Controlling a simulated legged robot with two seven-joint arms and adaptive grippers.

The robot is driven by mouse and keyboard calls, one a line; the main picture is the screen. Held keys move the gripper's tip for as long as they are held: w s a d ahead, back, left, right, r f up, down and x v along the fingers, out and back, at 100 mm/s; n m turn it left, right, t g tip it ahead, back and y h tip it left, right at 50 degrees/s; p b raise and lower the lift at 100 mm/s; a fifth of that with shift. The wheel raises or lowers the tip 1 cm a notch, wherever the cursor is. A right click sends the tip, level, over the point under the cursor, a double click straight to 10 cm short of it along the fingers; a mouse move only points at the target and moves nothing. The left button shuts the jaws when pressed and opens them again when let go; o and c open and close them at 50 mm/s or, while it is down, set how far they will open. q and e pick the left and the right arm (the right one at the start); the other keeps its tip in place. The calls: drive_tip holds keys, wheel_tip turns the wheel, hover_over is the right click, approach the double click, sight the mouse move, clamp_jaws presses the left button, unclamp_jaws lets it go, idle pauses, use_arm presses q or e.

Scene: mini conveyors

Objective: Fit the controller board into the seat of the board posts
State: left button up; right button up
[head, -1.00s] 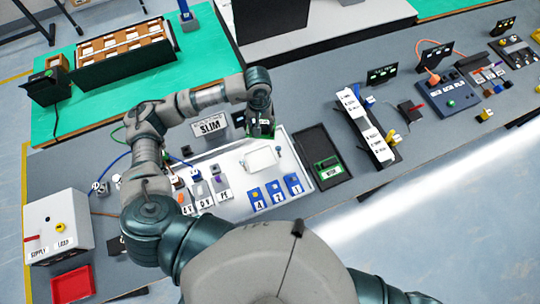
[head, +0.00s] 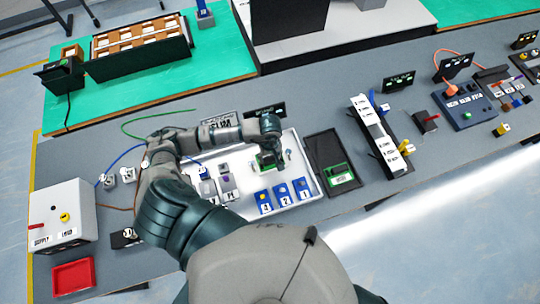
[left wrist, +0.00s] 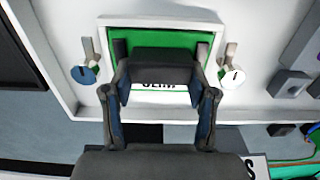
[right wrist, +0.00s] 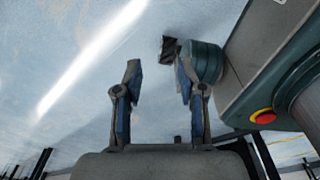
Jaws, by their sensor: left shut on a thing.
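The green controller board (left wrist: 208,48) is held in my left gripper (left wrist: 160,88), with a white label partly hidden by the fingers. In the head view my left gripper (head: 267,150) points down over the white tray with the board (head: 266,160) below it. The board lies over the pale seat plate (left wrist: 104,36), between two board posts: one with a blue knob (left wrist: 83,74) and one with a white knob (left wrist: 233,77). I cannot tell whether the board touches the seat. My right gripper (right wrist: 158,95) is open and empty, away from the table.
The white tray (head: 312,178) also holds blue numbered blocks (head: 282,194) and grey blocks. A black tray (head: 324,150) with another green board (head: 340,172) stands to its right. A white terminal strip (head: 376,135) is farther right. A supply box (head: 62,215) stands at left.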

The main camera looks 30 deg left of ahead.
use_arm(q)
drive_tip(key=shift+a+f, duration=0.15)
drive_tip(key=shift+f, duration=0.1)
drive_tip(key=o, duration=1.2)
drive_tip(key=shift+d, duration=0.25)
drive_tip(key=shift+r, duration=0.15)
wheel_tip(320, 180, up, 12)
drive_tip(key=shift+a+f+b, duration=0.1)
drive_tip(key=shift+b, duration=0.45)
